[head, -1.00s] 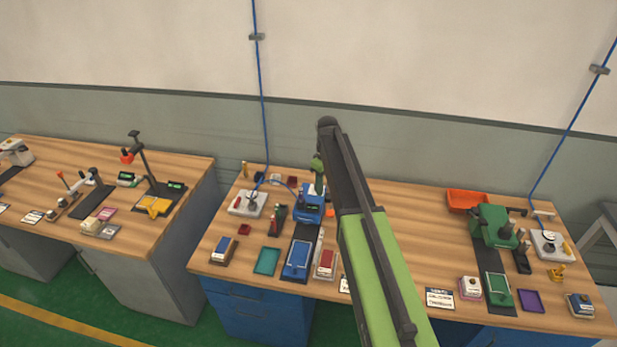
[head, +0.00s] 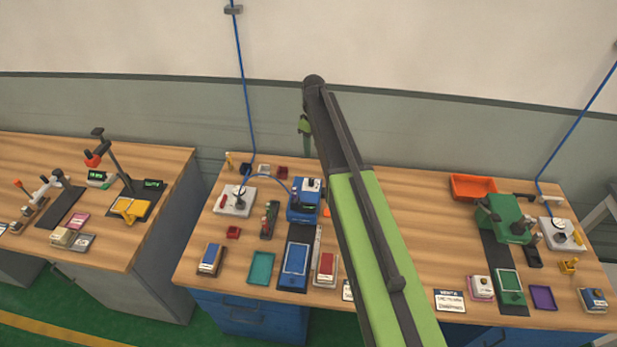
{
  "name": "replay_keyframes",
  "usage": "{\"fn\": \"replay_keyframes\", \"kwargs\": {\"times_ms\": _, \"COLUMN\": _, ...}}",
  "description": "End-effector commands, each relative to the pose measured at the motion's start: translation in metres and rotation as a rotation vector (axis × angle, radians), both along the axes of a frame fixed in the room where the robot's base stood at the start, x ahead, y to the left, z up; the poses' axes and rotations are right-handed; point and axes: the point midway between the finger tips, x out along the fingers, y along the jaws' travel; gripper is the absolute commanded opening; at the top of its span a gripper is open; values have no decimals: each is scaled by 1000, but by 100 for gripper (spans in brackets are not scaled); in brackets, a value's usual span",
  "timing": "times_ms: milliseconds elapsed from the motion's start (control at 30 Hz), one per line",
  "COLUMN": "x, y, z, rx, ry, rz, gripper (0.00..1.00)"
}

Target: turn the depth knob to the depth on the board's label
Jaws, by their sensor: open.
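My gripper (head: 304,126) is small at the end of my raised arm, above and behind the blue machine; it looks empty and open, but its jaws are hard to make out. The blue machine (head: 303,207) has a pale top with a small dark knob (head: 311,184); I cannot tell if this is the depth knob, nor read its setting. A blue board (head: 295,259) lies on the black strip in front of it. A red-topped block (head: 326,264) is beside it.
A white gauge base (head: 235,201) with a blue hose stands left of the blue machine. A teal tray (head: 261,268) lies in front. A green machine (head: 503,218) and orange bin (head: 472,186) stand at right. The bench middle is mostly clear right of my arm.

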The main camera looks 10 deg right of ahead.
Motion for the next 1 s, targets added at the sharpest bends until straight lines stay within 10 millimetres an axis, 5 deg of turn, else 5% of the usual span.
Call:
{"fn": "replay_keyframes", "kwargs": {"times_ms": 800, "x": 0, "y": 7, "z": -159, "rx": 0, "ry": 0, "rz": 8, "gripper": 45}}
{"fn": "replay_keyframes", "kwargs": {"times_ms": 1000, "x": 0, "y": 8, "z": -171, "rx": 0, "ry": 0, "rz": 8, "gripper": 45}}
